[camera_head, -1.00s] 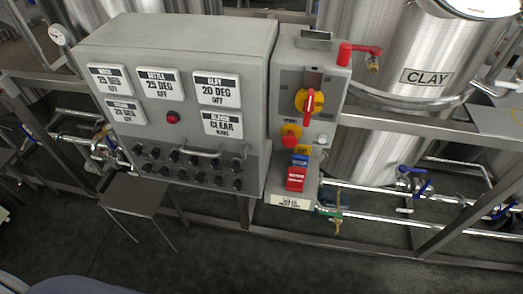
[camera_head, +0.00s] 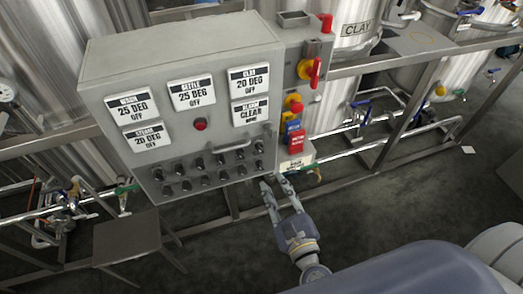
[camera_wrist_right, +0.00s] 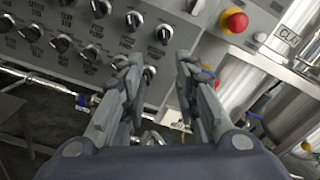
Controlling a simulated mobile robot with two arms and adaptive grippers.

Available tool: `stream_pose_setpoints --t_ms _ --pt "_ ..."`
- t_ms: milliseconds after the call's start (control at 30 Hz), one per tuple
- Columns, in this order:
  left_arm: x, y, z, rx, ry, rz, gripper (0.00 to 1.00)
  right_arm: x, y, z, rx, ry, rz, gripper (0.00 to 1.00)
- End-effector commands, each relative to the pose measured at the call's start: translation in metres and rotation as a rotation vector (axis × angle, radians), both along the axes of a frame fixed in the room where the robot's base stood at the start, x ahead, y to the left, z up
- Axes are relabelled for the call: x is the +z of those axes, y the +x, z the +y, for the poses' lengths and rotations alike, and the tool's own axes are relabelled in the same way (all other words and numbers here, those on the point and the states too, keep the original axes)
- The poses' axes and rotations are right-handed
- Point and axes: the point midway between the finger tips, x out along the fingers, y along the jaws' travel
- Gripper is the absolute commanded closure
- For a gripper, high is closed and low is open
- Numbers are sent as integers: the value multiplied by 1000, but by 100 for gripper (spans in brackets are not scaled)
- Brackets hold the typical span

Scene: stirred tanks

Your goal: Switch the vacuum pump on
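The grey control panel (camera_head: 180,110) fills the left and middle of the head view. Two rows of black rotary knobs (camera_head: 206,170) run along its lower front. The knobs (camera_wrist_right: 163,33) also show close up in the right wrist view; their small labels are too blurred for me to tell which is the vacuum pump's. My right gripper (camera_head: 276,187) is open and empty, just below the panel's lower right corner. In the right wrist view, its two fingers (camera_wrist_right: 158,68) are spread apart, with knobs beyond and between them. My left gripper is not in view.
Right of the knobs, a side box carries a red-and-yellow rotary switch (camera_head: 310,69) and a red mushroom button (camera_wrist_right: 235,20). A metal handle (camera_head: 231,147) sticks out above the right knobs. A steel stool (camera_head: 126,238) stands below left. Frame rails and pipes run behind.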

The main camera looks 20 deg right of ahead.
Motion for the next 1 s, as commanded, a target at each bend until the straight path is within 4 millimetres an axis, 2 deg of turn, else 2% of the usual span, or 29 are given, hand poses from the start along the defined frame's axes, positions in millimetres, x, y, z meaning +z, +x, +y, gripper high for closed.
stream_pose_setpoints --t_ms 33,167,500,700,1000 --pt "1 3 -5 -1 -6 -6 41 10 0 1 4 -31 -22 72" --pt "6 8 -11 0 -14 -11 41 21 8 3 7 -67 -44 72" --pt "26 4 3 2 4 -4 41 22 66 5 5 -64 -44 72" --pt "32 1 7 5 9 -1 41 20 95 6 6 -62 -41 72" --pt "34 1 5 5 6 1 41 18 108 6 8 -62 -39 72"
